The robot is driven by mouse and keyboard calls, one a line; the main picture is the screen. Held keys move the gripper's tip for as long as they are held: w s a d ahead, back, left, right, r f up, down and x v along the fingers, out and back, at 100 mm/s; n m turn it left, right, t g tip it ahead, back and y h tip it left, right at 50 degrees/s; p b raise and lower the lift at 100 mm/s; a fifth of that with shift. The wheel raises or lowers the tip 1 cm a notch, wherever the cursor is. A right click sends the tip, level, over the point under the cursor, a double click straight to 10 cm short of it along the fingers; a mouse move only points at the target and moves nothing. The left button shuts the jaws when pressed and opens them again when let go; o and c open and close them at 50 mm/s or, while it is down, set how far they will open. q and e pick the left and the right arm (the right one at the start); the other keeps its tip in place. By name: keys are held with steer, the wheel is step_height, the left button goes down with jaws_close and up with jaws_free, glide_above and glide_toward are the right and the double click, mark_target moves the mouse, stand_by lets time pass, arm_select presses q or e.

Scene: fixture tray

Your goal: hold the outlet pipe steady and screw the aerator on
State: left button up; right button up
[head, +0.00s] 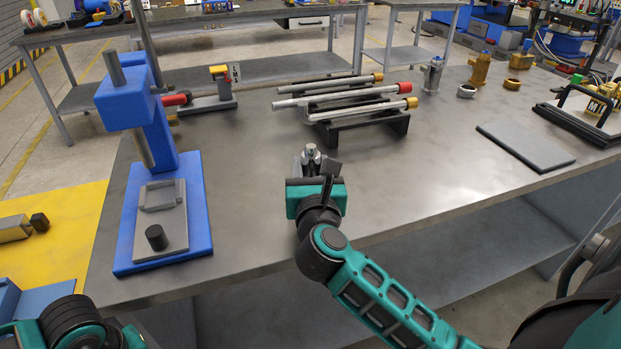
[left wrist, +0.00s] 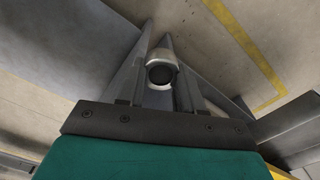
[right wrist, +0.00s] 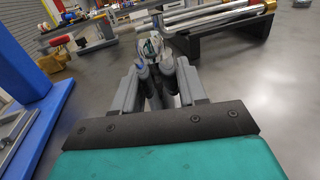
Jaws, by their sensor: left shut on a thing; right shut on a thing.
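My right gripper (head: 316,168) is in the middle of the head view, over the near part of the steel table. It is shut on a small shiny silvery fitting (head: 311,152) with a rounded top. In the right wrist view this fitting (right wrist: 151,48) shows beyond the fingers, partly hidden by them. My left gripper (left wrist: 160,85) shows in the left wrist view, shut on a silvery round piece (left wrist: 161,58) with a dark round end facing the camera. The left fingers are outside the head view. I cannot tell for sure which held piece is the outlet pipe and which the aerator.
A blue press (head: 195,215) stands on the left of the table. A black rack with several rods (head: 360,125) lies behind the right gripper. A silver fitting (head: 432,75), a brass fitting (head: 480,70) and a grey plate (head: 525,146) are farther right. The table's middle right is clear.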

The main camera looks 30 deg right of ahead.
jaws_close()
steer(key=shift+r, duration=0.15)
step_height(320, 180, up, 20)
steer(key=p, duration=0.6)
steer(key=o, duration=0.6)
jaws_free()
steer(key=shift+c, duration=0.2)
jaws_close()
